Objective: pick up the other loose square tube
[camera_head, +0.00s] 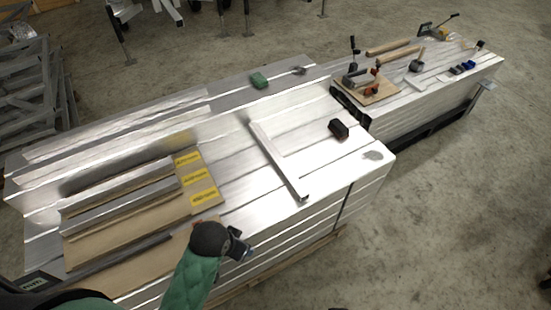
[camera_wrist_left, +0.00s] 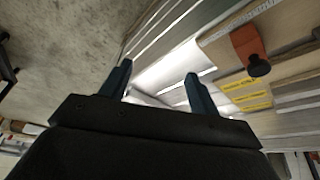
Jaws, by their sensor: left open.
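A loose silver square tube (camera_head: 278,162) lies slantwise on the bright metal stack (camera_head: 225,135), right of the yellow-labelled cardboard. Other long metal profiles (camera_head: 130,188) lie on cardboard at the left of the stack. My left gripper (camera_head: 240,246) is over the near edge of the stack, short of the loose tube and apart from it. In the left wrist view its two dark fingers (camera_wrist_left: 158,88) stand apart, with no object held between them. My right gripper is in neither view.
Yellow labels (camera_head: 196,178) mark the cardboard. A dark red block (camera_head: 338,129) and a green block (camera_head: 259,80) lie on the stack. An orange object (camera_wrist_left: 248,42) with a black knob shows close by in the left wrist view. Hand tools (camera_head: 372,82) crowd the far right stack.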

